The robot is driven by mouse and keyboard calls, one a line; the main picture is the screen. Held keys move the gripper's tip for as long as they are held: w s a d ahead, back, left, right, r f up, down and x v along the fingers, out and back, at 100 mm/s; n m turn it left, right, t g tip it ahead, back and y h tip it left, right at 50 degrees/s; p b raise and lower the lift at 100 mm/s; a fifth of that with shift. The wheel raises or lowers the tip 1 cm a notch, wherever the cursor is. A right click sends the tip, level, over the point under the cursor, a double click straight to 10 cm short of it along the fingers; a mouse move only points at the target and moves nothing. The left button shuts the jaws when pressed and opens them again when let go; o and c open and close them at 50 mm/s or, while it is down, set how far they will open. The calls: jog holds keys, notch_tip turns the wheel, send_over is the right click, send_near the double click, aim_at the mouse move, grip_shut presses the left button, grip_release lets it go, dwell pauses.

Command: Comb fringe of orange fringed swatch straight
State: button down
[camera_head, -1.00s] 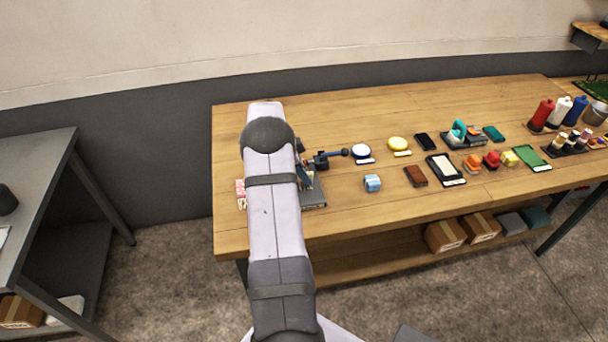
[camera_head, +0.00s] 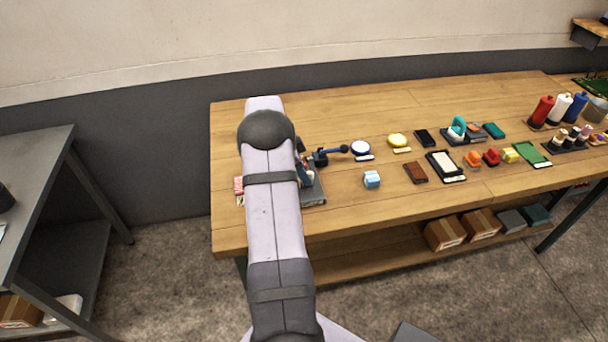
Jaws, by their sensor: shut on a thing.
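My arm reaches away from me over the left end of the wooden table (camera_head: 380,195), and its links cover my gripper, so I do not see the fingers or what is between them. A dark grey flat board (camera_head: 314,192) shows in part at the arm's right side. Small dark, bluish and orange-brown bits show above it, too small to tell apart. I cannot make out the orange fringed swatch or its fringe; the arm hides most of that spot. A dark blue long-handled tool (camera_head: 333,151) lies just right of the arm.
A pink-and-white patterned item (camera_head: 239,186) shows left of the arm. To the right are a light blue roll (camera_head: 372,179), a blue-and-white round item (camera_head: 360,147), a yellow round item (camera_head: 397,140) and a brown block (camera_head: 415,172). Bottles (camera_head: 542,109) stand far right. The front table strip is clear.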

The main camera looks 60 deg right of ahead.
jog(key=shift+s+a+b, duration=0.75)
jog(key=shift+a+b, duration=0.05)
jog(key=shift+b, duration=0.2)
dwell(0.7)
dwell(0.3)
notch_tip(320, 180, up, 5)
jog(key=shift+d+p, duration=0.1)
jog(key=shift+p, duration=1.15)
